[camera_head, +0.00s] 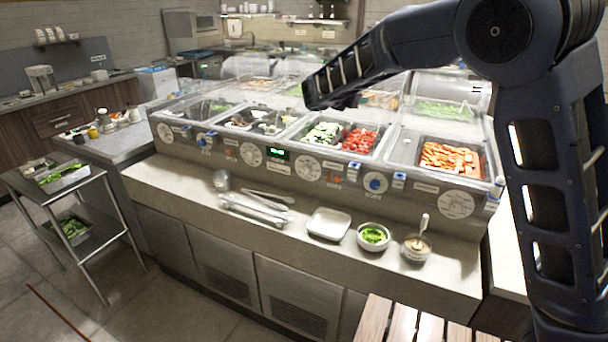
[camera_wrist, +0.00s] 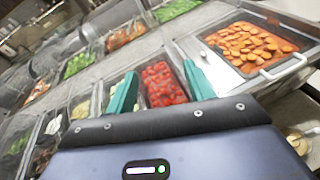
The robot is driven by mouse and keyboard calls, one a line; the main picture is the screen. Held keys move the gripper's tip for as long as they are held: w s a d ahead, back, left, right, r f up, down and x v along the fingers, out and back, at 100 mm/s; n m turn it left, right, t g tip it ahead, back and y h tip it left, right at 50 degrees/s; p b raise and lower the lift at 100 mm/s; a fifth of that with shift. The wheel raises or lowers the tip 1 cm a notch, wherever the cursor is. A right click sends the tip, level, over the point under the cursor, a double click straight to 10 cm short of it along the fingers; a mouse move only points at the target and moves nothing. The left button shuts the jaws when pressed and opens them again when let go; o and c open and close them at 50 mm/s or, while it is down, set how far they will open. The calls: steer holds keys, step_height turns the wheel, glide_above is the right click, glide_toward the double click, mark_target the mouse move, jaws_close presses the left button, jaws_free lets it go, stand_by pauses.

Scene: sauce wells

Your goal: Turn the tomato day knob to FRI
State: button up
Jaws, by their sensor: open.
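The red diced tomatoes (camera_head: 360,140) lie in a well beside sliced cucumbers; they also show between my fingers in the wrist view (camera_wrist: 163,86). The counter's front panel carries round white dials and blue knobs. No knob shows in the wrist view.
A carrot well (camera_head: 450,158) lies right of the tomatoes. A green-lit display (camera_head: 277,153) is left of the white dial. Tongs (camera_head: 252,207), a white tray (camera_head: 327,224), a bowl of greens (camera_head: 373,237) and another bowl (camera_head: 416,248) stand on the ledge below the panel.

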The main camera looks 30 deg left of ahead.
steer(key=s+a+n+t+y, duration=0.25)
steer(key=s+a, duration=0.25)
steer(key=a, duration=0.3)
steer(key=s+a+n+t+y, duration=0.1)
steer(key=s+a+n+y, duration=0.1)
steer(key=s+a+n, duration=0.45)
steer(key=m, duration=0.2)
glide_toward(305, 171)
steer(key=w, duration=0.8)
steer(key=shift+w+a, duration=0.2)
steer(key=shift+w, duration=0.05)
steer(key=c, duration=1)
